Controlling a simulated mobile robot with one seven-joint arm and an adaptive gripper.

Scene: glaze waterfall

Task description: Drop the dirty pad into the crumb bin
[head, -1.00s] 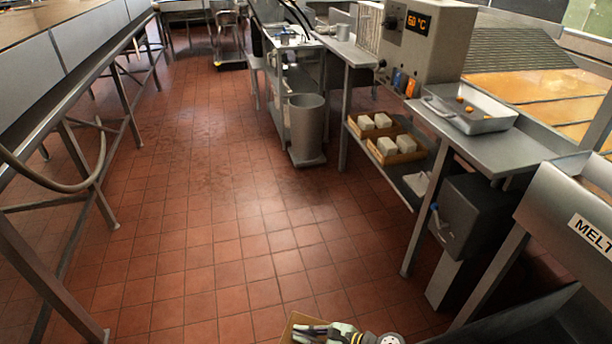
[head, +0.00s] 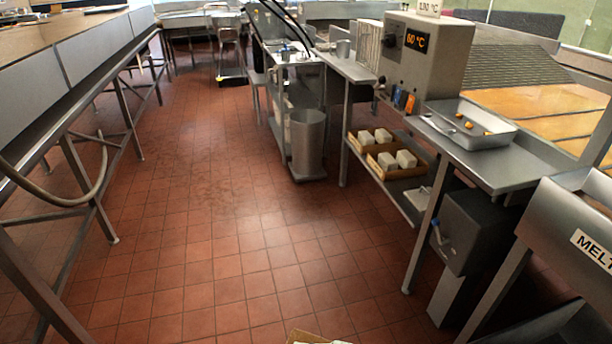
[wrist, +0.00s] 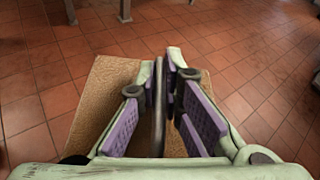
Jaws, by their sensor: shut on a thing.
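In the wrist view my gripper (wrist: 170,75) is shut on a thin grey-brown slab (wrist: 158,110), seen edge-on between the purple finger pads. I take this slab to be the dirty pad; its broad faces are hidden. My gripper is outside the head view. A grey, open-topped cylindrical bin (head: 307,143) stands upright beside the steel counter in the head view, well ahead of me. No label shows on it, but it looks like the crumb bin. The held slab is not over the bin.
A tan, flat-looking thing (wrist: 95,95) lies below my fingers; a tan corner (head: 305,337) shows at the head view's bottom edge. Counter legs and a dark box (head: 470,230) stand at right, a long table (head: 75,75) at left. The tiled aisle between is clear.

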